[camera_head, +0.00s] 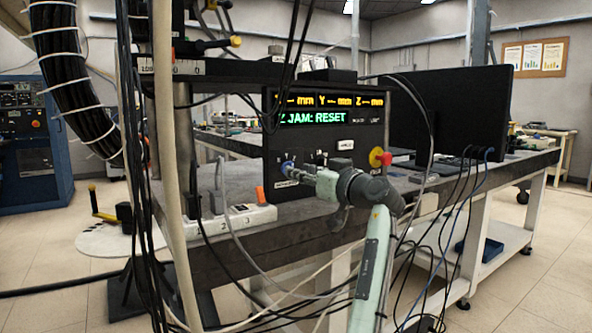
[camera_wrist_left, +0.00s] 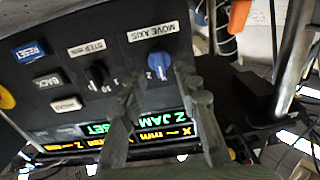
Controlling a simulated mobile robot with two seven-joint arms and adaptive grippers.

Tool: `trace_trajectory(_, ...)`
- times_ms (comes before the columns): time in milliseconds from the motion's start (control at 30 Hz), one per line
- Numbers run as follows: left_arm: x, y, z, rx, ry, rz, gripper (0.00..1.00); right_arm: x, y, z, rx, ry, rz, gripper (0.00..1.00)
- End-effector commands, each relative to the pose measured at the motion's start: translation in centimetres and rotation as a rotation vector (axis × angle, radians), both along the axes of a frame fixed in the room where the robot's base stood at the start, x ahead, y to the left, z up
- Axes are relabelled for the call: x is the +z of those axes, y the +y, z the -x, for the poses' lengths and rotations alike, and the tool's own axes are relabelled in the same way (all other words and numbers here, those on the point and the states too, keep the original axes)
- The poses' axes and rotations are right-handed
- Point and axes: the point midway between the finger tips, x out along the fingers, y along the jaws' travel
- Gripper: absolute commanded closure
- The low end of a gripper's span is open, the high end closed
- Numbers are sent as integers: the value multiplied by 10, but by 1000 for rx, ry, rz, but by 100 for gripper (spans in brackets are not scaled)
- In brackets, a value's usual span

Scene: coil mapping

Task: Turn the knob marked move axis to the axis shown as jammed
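The control box (camera_head: 350,145) stands on the bench, and its screen (camera_head: 315,118) reads "Z JAM: RESET". The blue MOVE AXIS knob (camera_head: 287,167) is at the lower left of its panel. The knob (camera_wrist_left: 158,64) also shows in the left wrist view, where the panel appears turned over. A Z label shows beside it; I cannot tell where its pointer stands. My left gripper (camera_head: 295,173) is at the knob. In the left wrist view its fingers (camera_wrist_left: 160,78) are apart, one on each side of the knob; contact is unclear. My right gripper is not in view.
A black STEP mm knob (camera_wrist_left: 97,74) sits beside the MOVE AXIS knob, with RESET (camera_wrist_left: 29,52) and BACK (camera_wrist_left: 46,80) buttons further left. A red stop button (camera_head: 380,157) is on the box's right. Cables hang in front, and a power strip (camera_head: 235,219) lies left.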

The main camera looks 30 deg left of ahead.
Motion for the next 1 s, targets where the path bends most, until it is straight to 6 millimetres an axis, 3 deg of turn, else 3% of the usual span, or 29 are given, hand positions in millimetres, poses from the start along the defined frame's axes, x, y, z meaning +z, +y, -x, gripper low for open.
trace_trajectory(200,1,21,-9,0,0,-1,68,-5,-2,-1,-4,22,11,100)
trace_trajectory(500,0,24,-10,-1,-1,0,68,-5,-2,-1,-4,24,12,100)
trace_trajectory(767,0,24,-10,0,-1,0,99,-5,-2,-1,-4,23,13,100)
trace_trajectory(1000,0,23,-10,0,1,0,100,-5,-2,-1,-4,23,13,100)
